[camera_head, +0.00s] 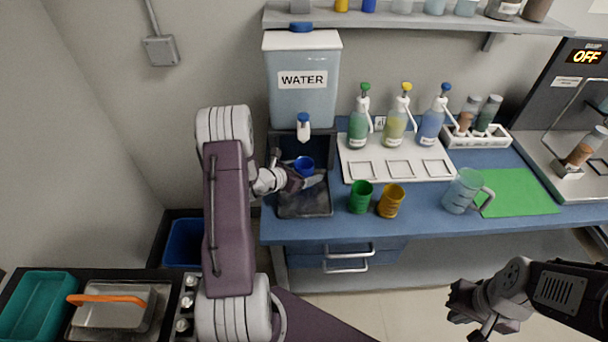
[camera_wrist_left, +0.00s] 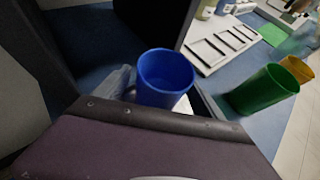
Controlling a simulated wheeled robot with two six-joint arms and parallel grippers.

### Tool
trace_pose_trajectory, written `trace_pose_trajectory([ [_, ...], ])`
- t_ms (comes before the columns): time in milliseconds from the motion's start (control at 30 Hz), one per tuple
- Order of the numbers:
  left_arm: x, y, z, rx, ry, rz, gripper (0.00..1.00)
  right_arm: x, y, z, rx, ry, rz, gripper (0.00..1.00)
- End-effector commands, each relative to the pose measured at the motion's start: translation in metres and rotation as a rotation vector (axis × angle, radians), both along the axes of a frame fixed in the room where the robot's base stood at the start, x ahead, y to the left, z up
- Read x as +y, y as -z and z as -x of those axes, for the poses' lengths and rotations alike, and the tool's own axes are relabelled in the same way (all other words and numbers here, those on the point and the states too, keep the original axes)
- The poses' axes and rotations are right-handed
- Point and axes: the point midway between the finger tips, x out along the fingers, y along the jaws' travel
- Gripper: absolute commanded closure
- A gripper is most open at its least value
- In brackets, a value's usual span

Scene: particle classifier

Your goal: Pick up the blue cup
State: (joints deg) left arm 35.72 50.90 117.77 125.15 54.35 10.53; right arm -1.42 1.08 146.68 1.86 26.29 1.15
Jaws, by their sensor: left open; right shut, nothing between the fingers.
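The blue cup (camera_head: 304,164) stands upright in the dark tray under the water dispenser's spout in the head view. In the left wrist view the blue cup (camera_wrist_left: 165,75) is near the centre, its open rim toward the camera. My left gripper (camera_head: 298,171) is open at the cup, with one finger reaching past its near side. Grey finger parts show beside the cup in the wrist view; whether they touch it I cannot tell. My right gripper (camera_head: 468,312) is shut and empty, low on the right, in front of the counter.
The water dispenser (camera_head: 302,98) stands behind the cup. A green cup (camera_head: 360,198) and an orange cup (camera_head: 390,202) stand to the right of the tray (camera_head: 304,207). Pump bottles (camera_head: 395,128), a white rack (camera_head: 394,162), a clear jug (camera_head: 461,192) and a green mat (camera_head: 520,196) are further right.

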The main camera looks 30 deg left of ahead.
Motion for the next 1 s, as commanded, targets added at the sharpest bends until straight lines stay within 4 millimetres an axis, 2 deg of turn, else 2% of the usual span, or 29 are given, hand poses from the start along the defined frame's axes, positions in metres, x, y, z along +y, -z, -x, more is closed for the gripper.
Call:
trace_pose_trajectory([
  [133, -0.005, 0.011, -0.019, 0.000, 0.001, 0.000, 0.20, 0.000, -0.002, 0.000, 0.000, 0.000, 0.000, 1.00],
  [367, -0.006, 0.013, -0.023, 0.000, -0.001, 0.000, 0.20, 0.000, -0.002, 0.000, 0.000, 0.000, 0.000, 1.00],
  [400, -0.006, 0.013, -0.023, 0.000, -0.001, 0.000, 0.23, 0.000, -0.002, 0.000, 0.000, 0.000, 0.000, 1.00],
  [600, -0.006, 0.013, -0.022, 0.000, 0.000, 0.001, 0.79, 0.000, -0.002, 0.000, 0.000, 0.000, 0.000, 1.00],
  [667, -0.006, 0.013, -0.022, 0.000, 0.000, 0.001, 0.94, 0.000, -0.002, 0.000, 0.000, 0.000, 0.000, 1.00],
  [1000, -0.004, 0.010, -0.023, -0.001, 0.000, -0.001, 0.94, 0.000, -0.003, 0.000, 0.000, 0.000, 0.000, 1.00],
])
